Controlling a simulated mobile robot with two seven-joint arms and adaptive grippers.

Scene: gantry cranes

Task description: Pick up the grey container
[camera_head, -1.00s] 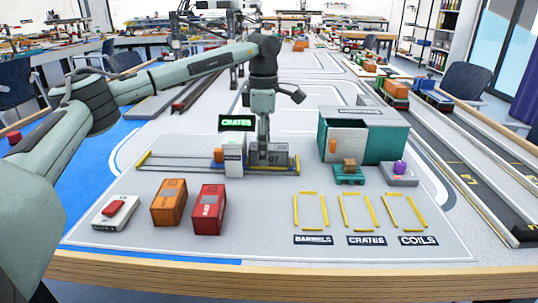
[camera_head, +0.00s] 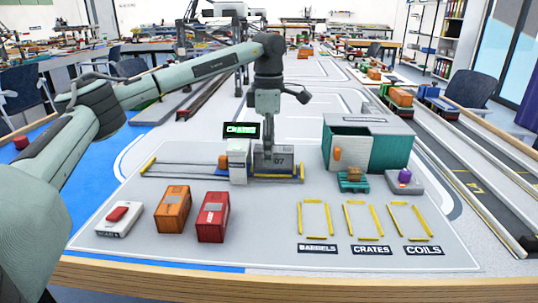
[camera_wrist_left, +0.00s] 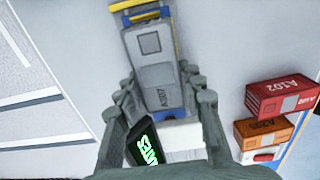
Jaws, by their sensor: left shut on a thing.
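The grey container (camera_head: 284,162), marked 07 in the head view, is at the right end of a low rail base (camera_head: 290,179) with yellow ends. My left gripper (camera_head: 269,155) comes down on it from above and is shut on it. In the left wrist view the container (camera_wrist_left: 156,76) lies between the two fingers (camera_wrist_left: 160,98). It seems a little above the base, though the gap is hard to see. The gripper hides part of its top and left side. My right gripper is not in view.
A white post (camera_head: 238,160) with a lit CRATES sign (camera_head: 241,130) stands just left of the gripper. Orange (camera_head: 172,210) and red (camera_head: 213,217) containers stand in front. A teal open shed (camera_head: 390,150) is at right. Yellow-marked bays (camera_head: 315,218) at front right are empty.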

